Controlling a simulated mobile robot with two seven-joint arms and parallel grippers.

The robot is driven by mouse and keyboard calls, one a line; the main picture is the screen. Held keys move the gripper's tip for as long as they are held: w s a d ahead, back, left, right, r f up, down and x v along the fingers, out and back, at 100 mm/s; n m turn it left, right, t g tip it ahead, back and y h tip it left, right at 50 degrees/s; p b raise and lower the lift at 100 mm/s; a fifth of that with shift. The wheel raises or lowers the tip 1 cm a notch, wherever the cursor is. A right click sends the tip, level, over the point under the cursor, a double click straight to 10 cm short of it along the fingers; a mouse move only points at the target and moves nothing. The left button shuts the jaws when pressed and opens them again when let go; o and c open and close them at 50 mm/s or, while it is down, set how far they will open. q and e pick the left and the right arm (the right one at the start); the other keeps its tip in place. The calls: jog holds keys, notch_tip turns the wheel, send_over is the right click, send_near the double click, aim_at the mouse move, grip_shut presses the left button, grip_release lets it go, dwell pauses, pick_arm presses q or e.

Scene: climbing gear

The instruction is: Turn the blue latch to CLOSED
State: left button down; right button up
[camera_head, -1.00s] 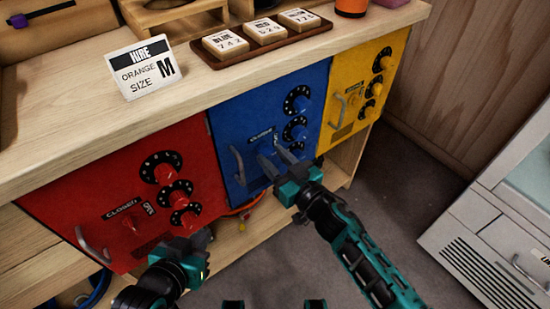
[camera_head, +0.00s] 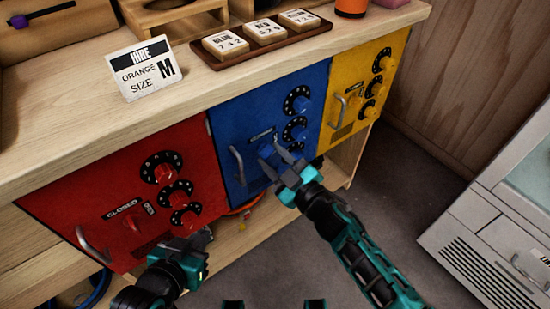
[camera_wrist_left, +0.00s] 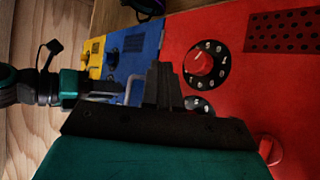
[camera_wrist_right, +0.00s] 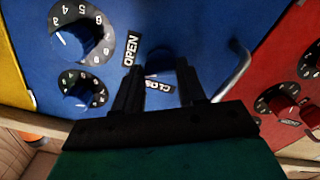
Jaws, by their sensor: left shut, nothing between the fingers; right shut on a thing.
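The blue door (camera_head: 228,130) carries the blue latch, a small knob (camera_wrist_right: 160,62) partly hidden by my fingers. My right gripper (camera_head: 277,156) is shut on this latch; it also shows in the right wrist view (camera_wrist_right: 157,75). An OPEN label (camera_wrist_right: 131,50) stands left of the latch in that view. A CLOSED label (camera_wrist_right: 160,87) lies between the fingers, partly covered. The latch's exact angle is hard to tell. My left gripper (camera_head: 204,236) is shut and empty in front of the red door's lower right part; its fingers also show in the left wrist view (camera_wrist_left: 163,82).
Numbered blue dials (camera_head: 298,103) sit beside and above the latch, and a grey handle (camera_head: 237,165) to its left. The red door (camera_head: 90,190) and yellow door (camera_head: 345,75) flank the blue one. Number blocks in a tray (camera_head: 262,47) and a sign stand on the counter.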

jog(key=n, duration=0.4)
jog(key=shift+f+n, duration=0.1)
jog(key=shift+n, duration=0.2)
jog(key=n+b, duration=0.1)
jog(key=n, duration=0.2)
jog(key=shift+n, duration=0.3)
jog(key=n, duration=0.3)
jog(key=shift+b, duration=0.4)
pick_arm(q)
jog(key=shift+w+d+f, duration=0.15)
jog(key=shift+d+f, duration=0.05)
jog(key=shift+f, duration=0.4)
pick_arm(e)
jog(key=shift+n, duration=0.3)
pick_arm(q)
jog(key=shift+r, duration=0.1)
jog(key=shift+f, duration=0.25)
pick_arm(e)
jog(key=o, duration=1.1)
jog(key=shift+c, duration=0.2)
